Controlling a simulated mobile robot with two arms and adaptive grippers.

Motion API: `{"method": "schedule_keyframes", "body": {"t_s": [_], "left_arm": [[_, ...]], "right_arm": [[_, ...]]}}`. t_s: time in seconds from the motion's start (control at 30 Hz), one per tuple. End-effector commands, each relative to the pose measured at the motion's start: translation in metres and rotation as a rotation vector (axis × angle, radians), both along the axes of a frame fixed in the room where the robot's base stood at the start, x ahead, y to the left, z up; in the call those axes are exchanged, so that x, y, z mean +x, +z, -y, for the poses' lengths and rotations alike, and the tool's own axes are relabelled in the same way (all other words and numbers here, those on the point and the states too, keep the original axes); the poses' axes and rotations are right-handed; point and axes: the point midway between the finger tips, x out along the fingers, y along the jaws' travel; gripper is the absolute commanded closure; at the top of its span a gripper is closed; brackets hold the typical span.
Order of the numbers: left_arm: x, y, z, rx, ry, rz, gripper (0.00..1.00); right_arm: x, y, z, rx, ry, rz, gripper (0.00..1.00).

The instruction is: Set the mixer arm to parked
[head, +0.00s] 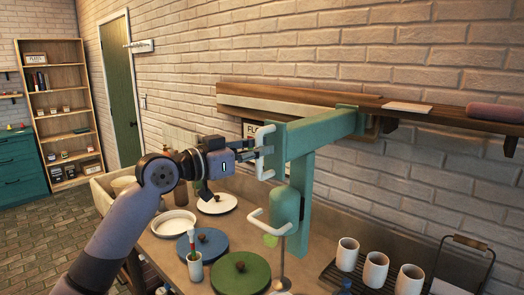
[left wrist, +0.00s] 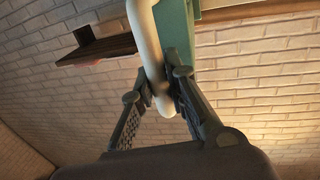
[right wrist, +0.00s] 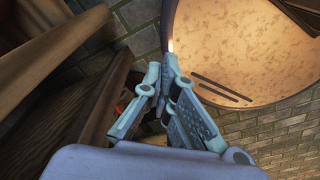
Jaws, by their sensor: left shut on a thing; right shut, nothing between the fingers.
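The mixer arm (head: 318,126) is a green beam that reaches out from a green upright post (head: 301,195) behind the table. A white handle (head: 264,152) is fixed at its near end. My left gripper (head: 266,151) is at this handle. In the left wrist view its fingers (left wrist: 165,92) are closed around the white handle bar (left wrist: 146,40). A green mixer head (head: 284,206) with a second white handle (head: 268,226) and a thin shaft hangs below the beam. My right gripper (right wrist: 163,88) shows only in the right wrist view, shut and empty, low beside a round-edged surface.
The table holds a blue lid (head: 203,243), a green lid (head: 241,272), a white lid (head: 217,203), a white dish (head: 174,222) and a brush cup (head: 194,268). White cups (head: 375,270) stand on a dark rack at the right. A wall shelf (head: 440,113) runs behind the beam.

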Motion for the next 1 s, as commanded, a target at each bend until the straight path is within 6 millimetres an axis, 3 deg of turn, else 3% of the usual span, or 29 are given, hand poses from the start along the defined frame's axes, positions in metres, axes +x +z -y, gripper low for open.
{"method": "schedule_keyframes", "body": {"t_s": [0.33, 0.37, 0.67, 1.0], "left_arm": [[-0.002, 0.0, 0.004, -0.002, -0.01, -0.001, 1.0], [-0.002, 0.0, 0.004, -0.003, -0.01, -0.002, 0.86], [-0.002, 0.0, 0.003, -0.002, -0.008, -0.001, 0.66], [-0.003, 0.0, 0.0, -0.003, -0.005, 0.0, 0.65]], "right_arm": [[0.005, 0.0, -0.011, 0.014, -0.001, 0.007, 1.0], [0.005, 0.0, -0.011, 0.014, -0.001, 0.006, 1.0], [0.004, 0.0, -0.006, 0.007, 0.001, 0.006, 1.0], [-0.001, 0.0, 0.0, 0.0, 0.0, -0.002, 1.0]]}}
